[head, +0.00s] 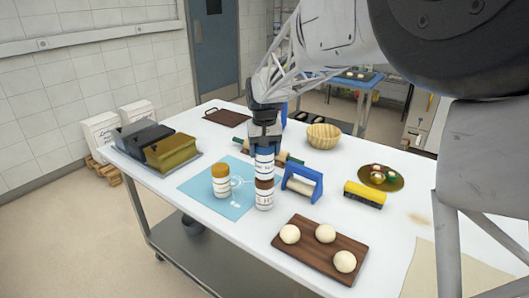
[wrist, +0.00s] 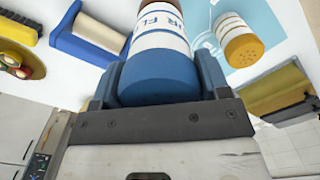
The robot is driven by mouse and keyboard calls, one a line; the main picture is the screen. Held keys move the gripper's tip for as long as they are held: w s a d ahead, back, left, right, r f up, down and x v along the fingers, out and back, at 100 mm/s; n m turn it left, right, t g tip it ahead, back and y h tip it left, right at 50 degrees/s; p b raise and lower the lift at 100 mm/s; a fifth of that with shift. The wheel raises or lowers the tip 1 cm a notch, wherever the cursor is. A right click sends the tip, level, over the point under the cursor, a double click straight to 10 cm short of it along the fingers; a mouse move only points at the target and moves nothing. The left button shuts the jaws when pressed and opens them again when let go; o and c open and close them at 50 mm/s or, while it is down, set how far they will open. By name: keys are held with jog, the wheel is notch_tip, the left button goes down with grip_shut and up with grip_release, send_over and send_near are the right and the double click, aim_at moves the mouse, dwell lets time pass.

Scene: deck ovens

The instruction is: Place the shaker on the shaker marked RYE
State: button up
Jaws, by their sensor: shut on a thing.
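My gripper (head: 265,146) points down and is shut on a white shaker with a blue cap (head: 264,160). In the wrist view the held shaker (wrist: 160,70) sits between the fingers, with partly visible blue lettering. Directly below it stands a white shaker with a brown cap (head: 264,199), upright; its label is too small to read. The two line up in the head view and show no clear gap; I cannot tell whether they touch. A white shaker with an orange-yellow cap (head: 221,184) stands to the left on the blue mat (head: 200,187).
A blue-framed holder (head: 302,184) stands close on the right. A rolling pin (head: 290,160) lies behind. Dark and olive boxes (head: 172,152) are at the left. A wooden board (head: 320,260) with dough balls is in front. A yellow brush (head: 364,194) lies further right.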

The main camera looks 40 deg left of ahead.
jog(key=shift+f, duration=0.4)
jog(key=shift+f, duration=0.1)
jog(key=o, duration=1)
jog(key=shift+o, duration=0.2)
notch_tip(320, 180, up, 12)
jog(key=shift+r, duration=0.1)
dwell(0.7)
